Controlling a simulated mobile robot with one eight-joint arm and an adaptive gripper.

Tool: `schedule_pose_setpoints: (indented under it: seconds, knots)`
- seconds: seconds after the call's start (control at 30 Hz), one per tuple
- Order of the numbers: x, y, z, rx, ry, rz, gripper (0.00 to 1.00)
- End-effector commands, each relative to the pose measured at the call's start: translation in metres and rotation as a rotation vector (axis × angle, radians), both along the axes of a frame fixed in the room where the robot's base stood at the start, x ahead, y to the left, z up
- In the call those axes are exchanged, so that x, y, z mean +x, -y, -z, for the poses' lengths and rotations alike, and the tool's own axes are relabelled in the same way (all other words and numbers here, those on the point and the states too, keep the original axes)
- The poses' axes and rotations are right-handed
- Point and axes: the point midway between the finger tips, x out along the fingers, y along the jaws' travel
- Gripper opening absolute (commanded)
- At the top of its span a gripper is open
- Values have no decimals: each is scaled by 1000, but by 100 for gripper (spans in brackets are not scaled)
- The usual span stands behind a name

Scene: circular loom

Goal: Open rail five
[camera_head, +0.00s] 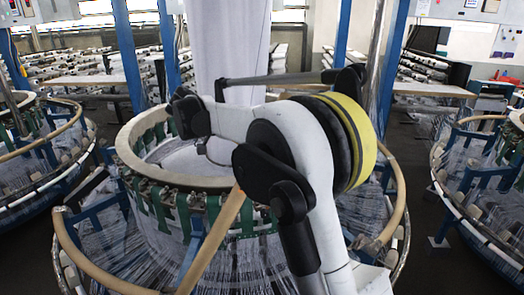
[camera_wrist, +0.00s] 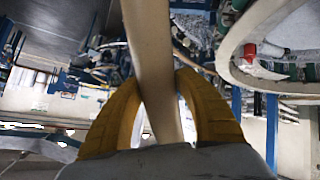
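The circular loom stands in the middle of the head view, with a pale upper ring (camera_head: 131,162) and a tan outer rail (camera_head: 92,268) curving around it. A tan rail section (camera_head: 211,243) slants up from the lower edge to behind my arm. In the wrist view a tan rail (camera_wrist: 153,60) runs from the top edge down between the yellow fingers of my gripper (camera_wrist: 157,82). Both fingertips appear to touch its sides, so my gripper looks shut on it. My arm hides my gripper in the head view. I see no number on the rail.
Other looms with tan rails stand at the left (camera_head: 50,150) and right (camera_head: 470,205). Blue posts (camera_head: 128,55) rise behind the middle loom. White threads fan out below its ring. Dark floor (camera_head: 418,200) shows between the middle and right looms.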

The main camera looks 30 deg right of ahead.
Motion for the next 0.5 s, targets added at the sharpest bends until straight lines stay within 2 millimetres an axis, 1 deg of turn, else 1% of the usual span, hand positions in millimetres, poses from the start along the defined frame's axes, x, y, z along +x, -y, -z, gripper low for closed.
schedule_pose_setpoints:
  seconds: [0.03,0.07,0.1,0.4,0.5]
  knots:
    - [0,-1,1,2,-1,0,53]
    - [0,-1,1,2,-1,0,62]
    - [0,0,1,2,-1,0,64]
    - [0,0,0,1,0,0,64]
    - [1,-4,-3,0,0,-1,64]
